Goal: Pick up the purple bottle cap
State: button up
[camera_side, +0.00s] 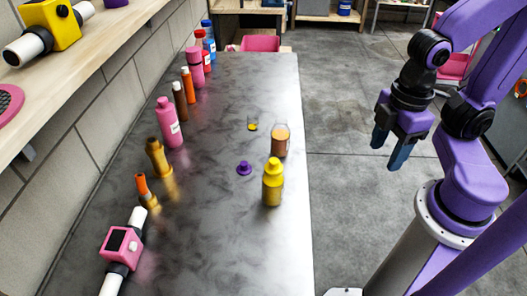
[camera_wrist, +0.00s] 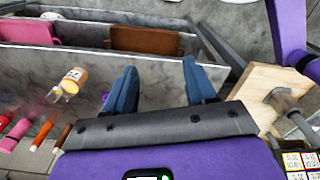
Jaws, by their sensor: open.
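The purple bottle cap (camera_side: 244,168) lies on the grey table (camera_side: 215,240), left of a yellow bottle. In the wrist view a small purple patch (camera_wrist: 105,97), likely the cap, shows beside the left finger, mostly hidden by it. My gripper (camera_side: 390,150) is raised to the right of the table, beyond its right edge and well apart from the cap. In the wrist view my gripper (camera_wrist: 159,70) is open, with nothing between its two blue fingers.
The yellow bottle (camera_side: 272,185), a brown-filled bottle (camera_side: 281,141) and a small clear vessel with yellow contents (camera_side: 252,124) stand near the cap. Several bottles, including a pink one (camera_side: 169,125), line the wall side. A pink-and-white device (camera_side: 121,246) is at front left. The front middle is clear.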

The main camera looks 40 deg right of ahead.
jog(key=m, duration=2.5)
send_over(244, 164)
notch_tip(244, 164, down, 6)
notch_tip(244, 164, down, 17)
jog(key=shift+f, duration=0.2)
jog(key=shift+c, duration=0.4)
grip_shut()
